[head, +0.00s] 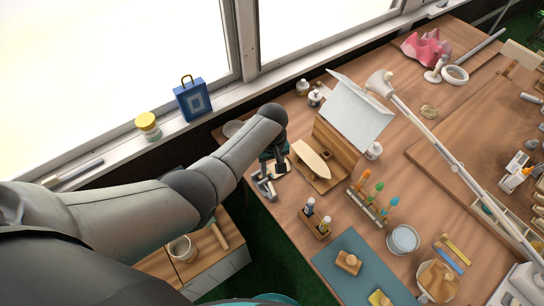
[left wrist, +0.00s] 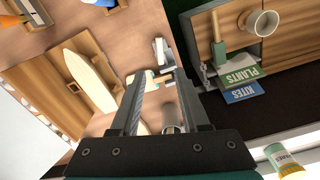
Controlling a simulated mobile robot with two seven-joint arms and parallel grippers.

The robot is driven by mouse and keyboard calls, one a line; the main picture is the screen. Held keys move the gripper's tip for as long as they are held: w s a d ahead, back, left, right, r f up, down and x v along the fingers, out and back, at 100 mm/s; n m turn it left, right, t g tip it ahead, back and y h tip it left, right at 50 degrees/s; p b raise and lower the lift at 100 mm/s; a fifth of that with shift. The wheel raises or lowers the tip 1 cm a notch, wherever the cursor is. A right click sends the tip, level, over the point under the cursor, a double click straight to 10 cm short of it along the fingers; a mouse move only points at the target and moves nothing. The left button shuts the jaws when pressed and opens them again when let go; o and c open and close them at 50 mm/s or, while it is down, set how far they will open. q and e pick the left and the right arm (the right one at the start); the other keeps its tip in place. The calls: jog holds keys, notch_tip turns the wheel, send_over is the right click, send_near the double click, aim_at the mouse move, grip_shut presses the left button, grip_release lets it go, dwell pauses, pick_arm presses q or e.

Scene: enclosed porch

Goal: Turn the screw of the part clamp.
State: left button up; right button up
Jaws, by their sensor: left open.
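The part clamp (head: 264,188) looks like a small grey metal piece at the near left edge of the wooden workbench. My left gripper (head: 279,165) is right beside it, pointing down. In the left wrist view, my left gripper (left wrist: 160,80) has its two fingers apart, with a pale grey part of the clamp (left wrist: 160,50) just past the tips. A small light wood piece shows between the tips. The screw cannot be clearly made out. I cannot tell whether the fingers touch the clamp. My right gripper is in neither view.
A pale boat-shaped wooden piece (head: 312,160) lies close to the right of my left gripper. A low wooden cabinet (head: 210,262) is below the bench edge. A white lamp arm (head: 440,145) crosses the right side.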

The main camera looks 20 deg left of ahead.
pick_arm(q)
jog(key=shift+r+p, duration=0.3)
jog(key=shift+r, duration=1.15)
jog(key=shift+c, duration=0.2)
